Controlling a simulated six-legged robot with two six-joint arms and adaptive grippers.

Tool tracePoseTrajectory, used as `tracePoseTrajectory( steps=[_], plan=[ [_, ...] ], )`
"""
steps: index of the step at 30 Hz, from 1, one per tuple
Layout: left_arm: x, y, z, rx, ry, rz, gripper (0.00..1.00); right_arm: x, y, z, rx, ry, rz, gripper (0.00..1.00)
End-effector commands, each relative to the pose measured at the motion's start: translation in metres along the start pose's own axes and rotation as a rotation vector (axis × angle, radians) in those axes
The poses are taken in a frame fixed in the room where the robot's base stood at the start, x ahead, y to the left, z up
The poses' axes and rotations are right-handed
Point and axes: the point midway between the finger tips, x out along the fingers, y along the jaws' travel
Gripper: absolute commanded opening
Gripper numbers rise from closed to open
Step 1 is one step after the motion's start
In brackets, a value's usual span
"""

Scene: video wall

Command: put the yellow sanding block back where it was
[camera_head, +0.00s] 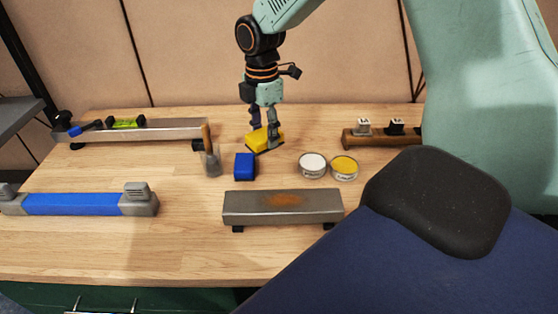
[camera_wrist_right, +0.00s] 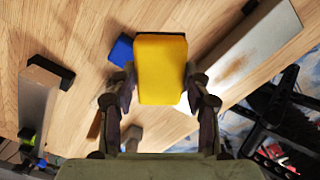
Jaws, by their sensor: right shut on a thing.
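The yellow sanding block (camera_head: 264,139) is at the back middle of the wooden table in the head view. My right gripper (camera_head: 262,127) comes down from above and is shut on it. In the right wrist view the yellow block (camera_wrist_right: 160,70) sits between the two fingers of the right gripper (camera_wrist_right: 160,92). I cannot tell whether the block touches the table or is just above it. A blue block (camera_head: 245,167) lies just in front of it and also shows in the wrist view (camera_wrist_right: 122,50). My left gripper is not in view.
Two open cans, one white (camera_head: 312,164) and one yellow (camera_head: 344,167), stand right of the blue block. A jar with a brush (camera_head: 211,160) stands left. A rust-stained metal bar (camera_head: 283,207) lies in front. A blue-grey bar (camera_head: 85,204) and a wooden rack (camera_head: 383,138) flank them.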

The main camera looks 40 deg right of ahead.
Motion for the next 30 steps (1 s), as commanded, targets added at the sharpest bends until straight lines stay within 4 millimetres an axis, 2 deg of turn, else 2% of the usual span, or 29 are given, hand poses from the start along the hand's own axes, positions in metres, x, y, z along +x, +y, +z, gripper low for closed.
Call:
tracePoseTrajectory(
  steps=[3,9,18,26,30],
  plan=[
    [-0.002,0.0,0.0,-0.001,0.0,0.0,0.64,0.003,0.002,0.026,-0.093,0.002,0.001,0.19],
    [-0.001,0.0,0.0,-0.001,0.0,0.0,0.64,0.011,0.003,0.044,-0.166,0.0,0.0,0.19],
    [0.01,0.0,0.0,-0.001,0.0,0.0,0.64,0.061,0.003,0.045,-0.171,-0.002,-0.003,0.19],
    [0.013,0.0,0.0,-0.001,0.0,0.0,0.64,0.08,0.004,0.044,-0.17,-0.001,-0.001,0.19],
    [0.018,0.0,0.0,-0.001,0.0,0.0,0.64,0.1,0.004,0.044,-0.169,-0.001,-0.001,0.19]
  ],
)
